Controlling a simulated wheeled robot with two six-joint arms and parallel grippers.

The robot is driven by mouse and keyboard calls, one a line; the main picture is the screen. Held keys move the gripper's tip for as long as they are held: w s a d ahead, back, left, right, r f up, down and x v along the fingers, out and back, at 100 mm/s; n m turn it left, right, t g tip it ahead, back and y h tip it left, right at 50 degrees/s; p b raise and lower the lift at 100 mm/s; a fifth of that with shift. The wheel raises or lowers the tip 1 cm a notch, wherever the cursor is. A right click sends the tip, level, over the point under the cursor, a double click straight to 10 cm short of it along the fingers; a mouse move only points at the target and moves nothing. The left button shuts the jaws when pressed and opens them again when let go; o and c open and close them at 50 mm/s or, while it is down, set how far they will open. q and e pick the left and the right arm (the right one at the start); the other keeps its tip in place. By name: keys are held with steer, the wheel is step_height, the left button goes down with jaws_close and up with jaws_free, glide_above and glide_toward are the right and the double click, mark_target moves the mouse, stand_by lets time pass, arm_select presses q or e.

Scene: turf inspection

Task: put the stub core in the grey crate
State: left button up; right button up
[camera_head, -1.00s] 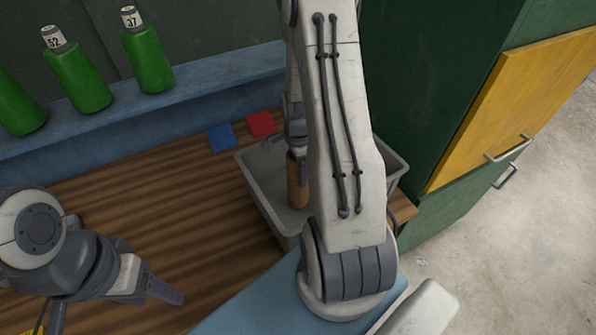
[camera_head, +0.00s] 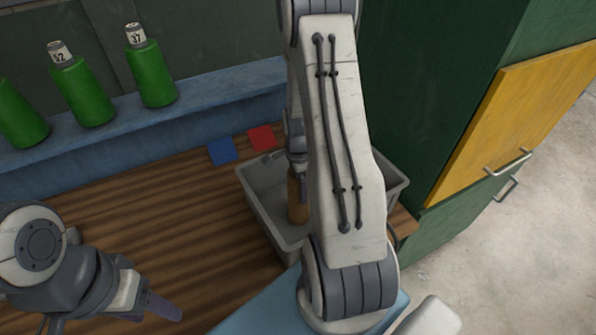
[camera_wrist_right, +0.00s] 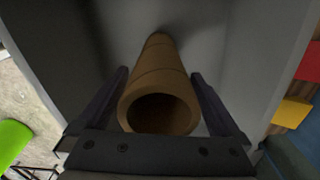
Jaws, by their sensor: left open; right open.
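The stub core (camera_head: 296,207), a brown hollow tube, stands inside the grey crate (camera_head: 258,208), partly hidden by my right arm in the head view. In the right wrist view the core (camera_wrist_right: 159,88) lies between the two dark fingers of my right gripper (camera_wrist_right: 160,76). The fingers are open, with a gap on each side of the core. The core's far end meets the grey crate surface (camera_wrist_right: 225,60). In the head view my right gripper (camera_head: 297,160) is over the crate at the core's top. My left gripper (camera_head: 160,304) is open and empty at the lower left.
A blue square (camera_head: 222,151) and a red square (camera_head: 261,138) lie behind the crate. Several green bottles (camera_head: 150,75) stand on the blue ledge (camera_head: 200,105). A green cabinet with a yellow door (camera_head: 510,120) is at the right. The brown ribbed tabletop (camera_head: 150,220) left of the crate is clear.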

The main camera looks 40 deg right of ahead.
step_height(320, 180, up, 11)
steer(key=b, duration=0.2)
steer(key=s+a+r+n, duration=0.1)
steer(key=a+r+n, duration=0.2)
steer(key=a+n, duration=0.5)
steer(key=s+a+r+n, duration=0.15)
steer(key=a+n, duration=0.35)
steer(key=a, duration=0.6)
steer(key=s+a+r+n+y, duration=0.1)
steer(key=s+a+r+n, duration=0.1)
steer(key=s+a+n, duration=1)
steer(key=s+n, duration=0.2)
steer(key=n, duration=0.2)
steer(key=shift+a+r, duration=0.2)
steer(key=shift+r, duration=0.2)
